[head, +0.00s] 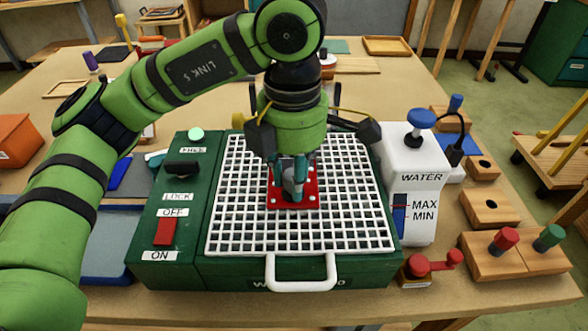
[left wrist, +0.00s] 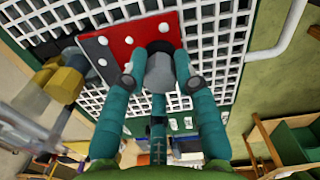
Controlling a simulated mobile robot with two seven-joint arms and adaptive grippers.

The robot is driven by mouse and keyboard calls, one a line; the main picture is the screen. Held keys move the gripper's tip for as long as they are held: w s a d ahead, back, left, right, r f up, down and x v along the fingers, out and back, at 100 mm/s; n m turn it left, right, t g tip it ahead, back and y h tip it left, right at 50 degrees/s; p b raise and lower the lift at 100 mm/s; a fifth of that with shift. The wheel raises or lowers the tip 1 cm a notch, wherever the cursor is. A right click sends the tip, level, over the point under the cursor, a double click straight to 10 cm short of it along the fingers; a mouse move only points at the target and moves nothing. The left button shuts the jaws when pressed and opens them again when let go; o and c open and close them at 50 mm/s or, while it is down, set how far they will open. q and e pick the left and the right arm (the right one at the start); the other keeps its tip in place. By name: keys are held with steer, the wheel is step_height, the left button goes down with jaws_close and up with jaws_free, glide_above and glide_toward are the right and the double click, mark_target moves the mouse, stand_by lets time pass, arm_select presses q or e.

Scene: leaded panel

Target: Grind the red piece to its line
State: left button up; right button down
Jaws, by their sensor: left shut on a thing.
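A flat red square piece (head: 281,201) with pale dots near its corners lies on the white grid of the green grinder (head: 165,273). It also shows in the left wrist view (left wrist: 118,38), partly hidden by my fingers. My left gripper (head: 292,186) comes down over it from above. Its teal fingers (left wrist: 158,75) are shut on a grey knob (left wrist: 160,72) standing at the middle of the red piece. The grinding line cannot be made out. My right gripper is not in view.
A red switch (head: 164,232) sits between OFF and ON. A black lever (head: 182,168) sits nearer FREE than LOCK, below a pale green lamp (head: 196,134). A white water tank (head: 421,165) stands on the right.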

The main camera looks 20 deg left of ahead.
arm_select(q)
steer(key=shift+s+d+b, duration=0.2)
steer(key=shift+s+d, duration=0.05)
steer(key=shift+s, duration=0.55)
steer(key=shift+s+d+b, duration=0.15)
steer(key=shift+s+d, duration=0.1)
steer(key=shift+s, duration=0.55)
steer(key=o, duration=1.1)
steer(key=shift+o, duration=0.2)
